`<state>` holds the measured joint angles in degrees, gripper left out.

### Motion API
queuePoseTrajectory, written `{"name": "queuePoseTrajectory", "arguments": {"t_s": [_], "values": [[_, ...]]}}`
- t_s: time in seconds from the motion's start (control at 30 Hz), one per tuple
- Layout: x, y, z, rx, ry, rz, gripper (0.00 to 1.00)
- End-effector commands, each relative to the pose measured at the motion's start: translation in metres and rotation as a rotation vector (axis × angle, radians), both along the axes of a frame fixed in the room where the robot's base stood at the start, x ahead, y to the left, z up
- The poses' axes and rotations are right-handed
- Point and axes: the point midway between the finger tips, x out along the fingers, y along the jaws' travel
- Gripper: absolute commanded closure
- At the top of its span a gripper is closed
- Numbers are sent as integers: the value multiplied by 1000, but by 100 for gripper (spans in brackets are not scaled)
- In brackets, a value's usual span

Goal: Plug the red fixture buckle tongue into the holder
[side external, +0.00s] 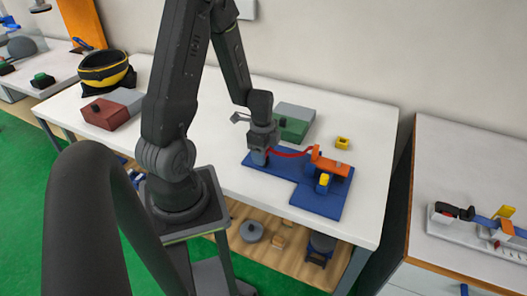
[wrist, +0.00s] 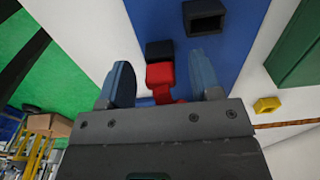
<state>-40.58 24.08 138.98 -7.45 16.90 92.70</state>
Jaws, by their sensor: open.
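My gripper (side external: 259,157) is low over the left part of the blue base (side external: 309,197). In the wrist view its two blue-grey fingers are apart, one on each side of the red buckle tongue (wrist: 160,74). A gap shows on both sides of the red piece, so it is not clamped. A black block (wrist: 160,51) lies directly beyond the red piece, touching or nearly so. A black hollow block (wrist: 204,17), possibly the holder, stands on the blue base farther off. In the side view a red strap (side external: 290,154) runs from my gripper toward an orange part (side external: 330,165).
A yellow part (side external: 324,181) stands by the orange part. A small yellow block (side external: 342,143) and a green-and-grey box (side external: 293,121) lie behind the base. A red-and-grey box (side external: 106,114) and a black-yellow bowl (side external: 104,70) are far left. The table's front right is clear.

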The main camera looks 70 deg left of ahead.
Motion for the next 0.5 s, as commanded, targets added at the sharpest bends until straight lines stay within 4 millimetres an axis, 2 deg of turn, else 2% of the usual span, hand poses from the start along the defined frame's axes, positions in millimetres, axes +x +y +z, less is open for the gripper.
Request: {"name": "queuePoseTrajectory", "arguments": {"t_s": [0.17,0.27,0.5], "values": [[0,1,6,1,-3,0,41],[1,1,17,4,-5,-1,41],[-1,3,64,6,-6,-1,41]]}}
